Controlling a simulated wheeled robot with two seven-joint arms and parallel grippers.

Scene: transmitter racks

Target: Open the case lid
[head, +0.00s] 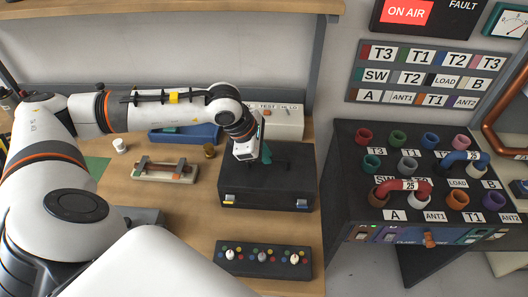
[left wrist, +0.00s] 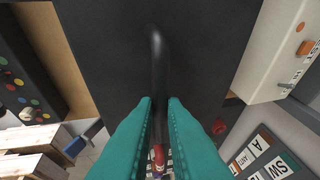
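The black case (head: 262,188) lies on the wooden bench with its lid down and latches on its front face. In the left wrist view the dark lid (left wrist: 110,50) fills the middle, with a dark rounded bar (left wrist: 157,55) running toward the fingers. The teal fingers of my left gripper (left wrist: 160,100) are a narrow gap apart, with the bar's lower end in line with that gap. Whether they grip it is unclear. My right gripper is out of view.
A beige test box (head: 284,124) stands behind the case. A panel with coloured knobs (head: 262,262) lies in front. A blue tray (head: 185,136) and a small beige fixture (head: 165,171) are to the left. A dark rack with coloured sockets (head: 352,190) stands close on the right.

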